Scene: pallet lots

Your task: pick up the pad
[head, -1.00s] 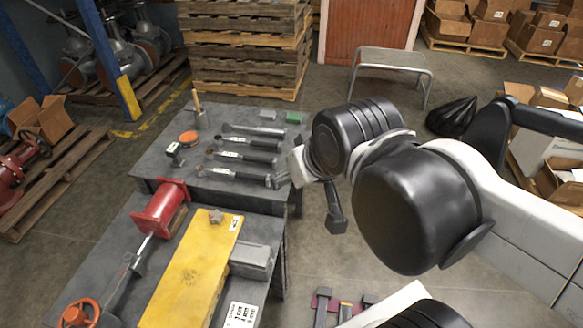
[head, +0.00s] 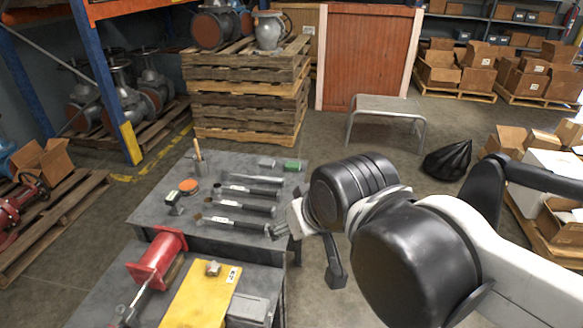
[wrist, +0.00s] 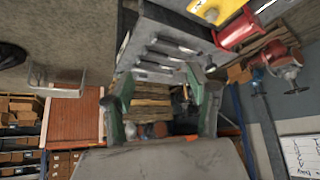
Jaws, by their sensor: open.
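No object is plainly marked as the pad. My gripper (head: 284,229) is at the table's right edge, near the tool handles and nearer the camera than the green block. In the wrist view my gripper (wrist: 160,82) shows two spread green-grey fingers with nothing between them. The green block cannot be made out there.
Several black-handled tools (head: 245,207) lie across the table. A metal stool (head: 388,108) and a black bag (head: 449,160) stand on the floor to the right, with bare floor between.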

